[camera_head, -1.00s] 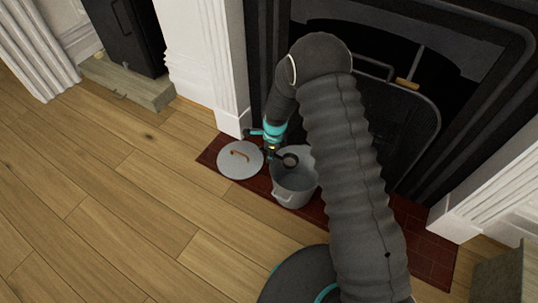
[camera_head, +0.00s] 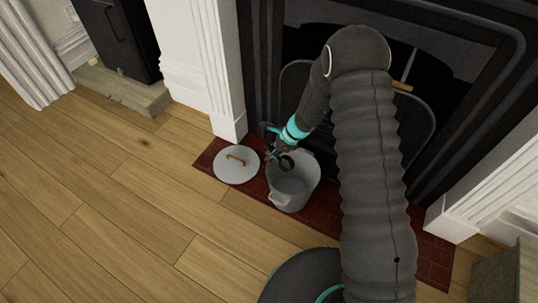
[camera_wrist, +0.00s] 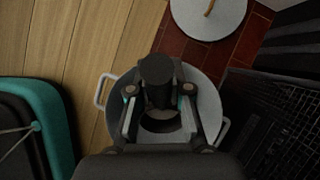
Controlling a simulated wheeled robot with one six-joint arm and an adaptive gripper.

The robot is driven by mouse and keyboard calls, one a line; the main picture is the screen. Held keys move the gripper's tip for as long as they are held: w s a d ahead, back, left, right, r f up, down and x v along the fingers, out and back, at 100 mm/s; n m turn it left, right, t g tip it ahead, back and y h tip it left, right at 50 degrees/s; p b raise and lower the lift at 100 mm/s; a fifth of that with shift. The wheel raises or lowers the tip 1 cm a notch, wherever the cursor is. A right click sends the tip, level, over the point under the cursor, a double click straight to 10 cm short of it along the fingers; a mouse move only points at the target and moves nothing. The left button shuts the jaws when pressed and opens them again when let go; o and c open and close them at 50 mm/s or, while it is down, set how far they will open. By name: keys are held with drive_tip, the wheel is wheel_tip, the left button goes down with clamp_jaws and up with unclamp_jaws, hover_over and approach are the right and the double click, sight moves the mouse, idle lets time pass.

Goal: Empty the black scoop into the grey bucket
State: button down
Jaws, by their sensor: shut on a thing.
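The grey bucket (camera_head: 281,197) stands upright on the red tile hearth, and its rim and two side handles show in the wrist view (camera_wrist: 103,91). My gripper (camera_head: 275,148) is over the bucket's far left rim. In the wrist view my gripper (camera_wrist: 158,98) is shut on the black scoop (camera_wrist: 157,70), whose dark handle end sits between the fingers. The scoop's round end (camera_head: 287,161) hangs over the bucket's opening and looks tilted. Whether anything is in the scoop or falling from it cannot be told. The bucket's floor is partly hidden by the scoop and gripper.
A round grey lid (camera_head: 234,169) with a brown handle lies on the hearth left of the bucket. A dark mesh fire screen (camera_head: 410,125) stands close behind. White fireplace pillars (camera_head: 228,125) flank the hearth.

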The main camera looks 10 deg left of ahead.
drive_tip(key=shift+d+r+y, duration=0.4)
drive_tip(key=shift+r+y, duration=0.05)
drive_tip(key=shift+y, duration=0.35)
drive_tip(key=shift+w+d+r+y+b, duration=0.1)
drive_tip(key=shift+d+r+y+b, duration=0.25)
drive_tip(key=shift+d+y+b, duration=0.55)
drive_tip(key=shift+w+d+r+y+b, duration=0.1)
drive_tip(key=shift+d+r+y+b, duration=0.2)
drive_tip(key=shift+d+y+b, duration=0.45)
drive_tip(key=shift+w+d+g+y+b, duration=0.15)
drive_tip(key=shift+d+y+b, duration=1.05)
drive_tip(key=shift+y+b, duration=0.6)
drive_tip(key=shift+s+d+g+y+b, duration=0.15)
drive_tip(key=shift+d+y+b, duration=1.15)
drive_tip(key=shift+b, duration=0.7)
drive_tip(key=shift+w+a+r, duration=0.1)
drive_tip(key=shift+a+r, duration=0.05)
drive_tip(key=shift+a, duration=0.05)
